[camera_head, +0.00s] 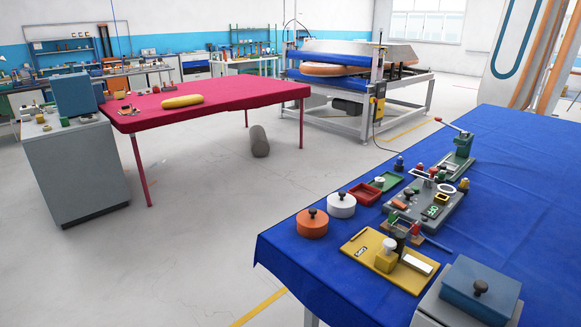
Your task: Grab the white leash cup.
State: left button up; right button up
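A pale cream-white cup-like piece (386,256) stands on a yellow board (358,247) on the blue-covered table at the right. A small label on that board seems to read "CUPS". Dark upright parts stand right beside the piece, and a flat white block (417,264) lies to its right. A round white pot with a dark knob (341,206) stands farther back on the same table. I cannot tell for sure which white thing is the leash cup. Neither of my grippers is in view.
An orange knobbed pot (312,224) stands left of the yellow board. A blue lidded box (480,292) is at the near edge, and a grey fixture (425,204) lies behind the board. The blue tabletop (520,190) is bare to the right. Open floor (200,230) lies left.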

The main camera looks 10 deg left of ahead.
aim_at(379, 180)
jog(key=i+j+u, duration=0.25)
jog(key=u, duration=0.2)
jog(key=i+j+u, duration=0.25)
jog(key=u, duration=0.15)
jog(key=i+u, duration=0.45)
jog(key=i+j+u, duration=0.1)
jog(key=u, duration=0.35)
jog(key=i+l, duration=0.05)
jog(key=i, duration=0.05)
